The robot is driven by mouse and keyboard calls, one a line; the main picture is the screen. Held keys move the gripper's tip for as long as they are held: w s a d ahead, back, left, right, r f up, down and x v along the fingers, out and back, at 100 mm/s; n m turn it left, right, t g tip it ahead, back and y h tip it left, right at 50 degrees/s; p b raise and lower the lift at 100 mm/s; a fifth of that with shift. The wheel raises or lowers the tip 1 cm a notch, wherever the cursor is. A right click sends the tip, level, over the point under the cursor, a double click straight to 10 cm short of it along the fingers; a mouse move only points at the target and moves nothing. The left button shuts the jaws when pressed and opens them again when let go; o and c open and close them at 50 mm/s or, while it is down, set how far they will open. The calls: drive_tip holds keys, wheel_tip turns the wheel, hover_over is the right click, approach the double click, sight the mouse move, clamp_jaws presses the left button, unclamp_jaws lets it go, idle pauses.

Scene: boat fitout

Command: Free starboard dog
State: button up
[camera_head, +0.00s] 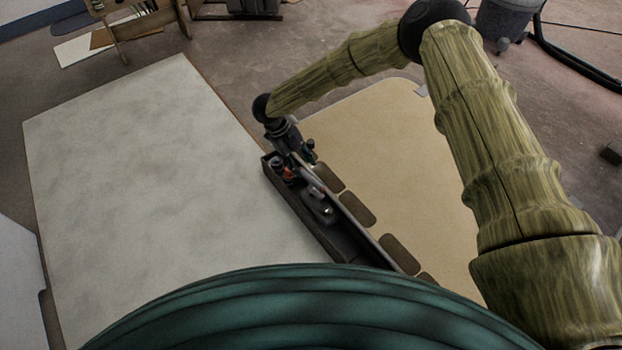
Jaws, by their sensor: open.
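My gripper (301,157) is at the far end of a long dark trough (318,235), pointing down over it. The jaws are small here but look open, and nothing shows held between them. A small orange-red part (289,174) sits just below and left of the gripper; I cannot tell whether they touch. A grey metal fitting (320,207) lies in the trough nearer to me, apart from the gripper. I cannot tell which part is the starboard dog. My wrist hides some of the trough's far end.
A large pale panel (150,190) lies left of the trough. A tan panel (395,150) with several dark rounded patches lies right of it. A wooden stand (140,28) is at the back left, a grey bin-like container (505,20) at the back right. Bare floor shows behind.

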sight(311, 177)
drive_tip(key=b+x, duration=0.2)
drive_tip(key=x, duration=0.6)
drive_tip(key=shift+d+f, duration=0.15)
drive_tip(key=shift+f, duration=0.1)
drive_tip(key=c, duration=0.8)
drive_tip(key=shift+r, duration=0.1)
drive_tip(key=shift+c, duration=0.6)
